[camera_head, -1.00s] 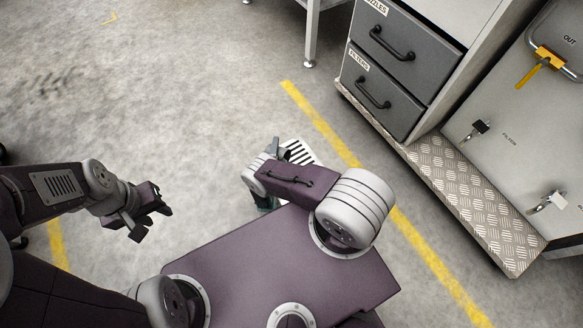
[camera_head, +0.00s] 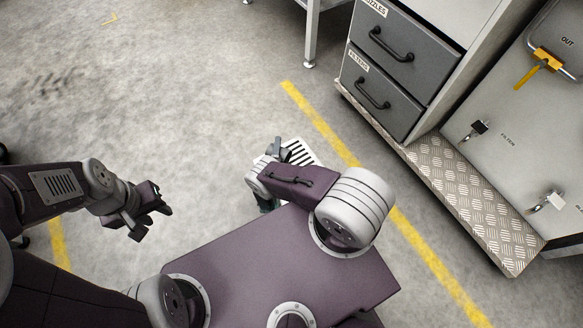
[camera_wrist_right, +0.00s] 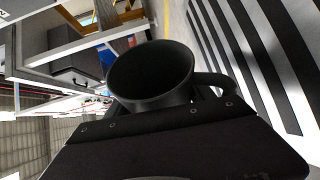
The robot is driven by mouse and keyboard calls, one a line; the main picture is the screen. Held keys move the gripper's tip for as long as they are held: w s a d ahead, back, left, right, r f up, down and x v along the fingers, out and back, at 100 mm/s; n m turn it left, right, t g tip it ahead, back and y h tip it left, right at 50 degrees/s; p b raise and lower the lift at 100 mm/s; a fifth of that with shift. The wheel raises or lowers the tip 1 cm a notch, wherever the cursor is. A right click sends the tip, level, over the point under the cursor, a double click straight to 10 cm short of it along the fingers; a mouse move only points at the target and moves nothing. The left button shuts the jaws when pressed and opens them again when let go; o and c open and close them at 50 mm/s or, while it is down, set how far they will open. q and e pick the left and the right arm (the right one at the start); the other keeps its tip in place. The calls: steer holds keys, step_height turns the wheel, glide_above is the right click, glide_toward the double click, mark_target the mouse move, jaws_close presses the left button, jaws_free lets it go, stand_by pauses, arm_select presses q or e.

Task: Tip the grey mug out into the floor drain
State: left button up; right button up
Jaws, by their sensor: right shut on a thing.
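The dark grey mug (camera_wrist_right: 150,78) is shut in my right gripper, its open rim turned towards the camera and its handle (camera_wrist_right: 212,82) at the right. With the floor on the picture's right and the ceiling at lower left, the mug appears tipped over; I cannot see what is in it. The floor drain's slatted grate (camera_wrist_right: 270,55) lies close beside it. In the head view the drain (camera_head: 302,152) is partly hidden behind my right gripper (camera_head: 277,150), at its left edge; I cannot make out the mug there. My left gripper (camera_head: 152,217) is open and empty, well left of the drain.
A yellow floor line (camera_head: 322,125) runs just right of the drain. Beyond it stand a grey drawer cabinet (camera_head: 388,70) and a tread-plate step (camera_head: 475,195). A table leg (camera_head: 311,35) is at the top. The floor left of the drain is clear.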

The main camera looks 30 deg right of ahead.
mark_target(285, 154)
steer(key=shift+s+d+r+m+t+h+p, duration=0.15)
steer(key=shift+s+d+r+m+t+p, duration=0.25)
steer(key=shift+m, duration=0.45)
steer(key=shift+s+d+r+m+t+h+b, duration=0.15)
steer(key=shift+s+r+m+t, duration=0.15)
steer(key=shift+r+m, duration=0.4)
stand_by(1.1)
steer(key=shift+a+f, duration=0.1)
steer(key=shift+f, duration=0.05)
stand_by(0.6)
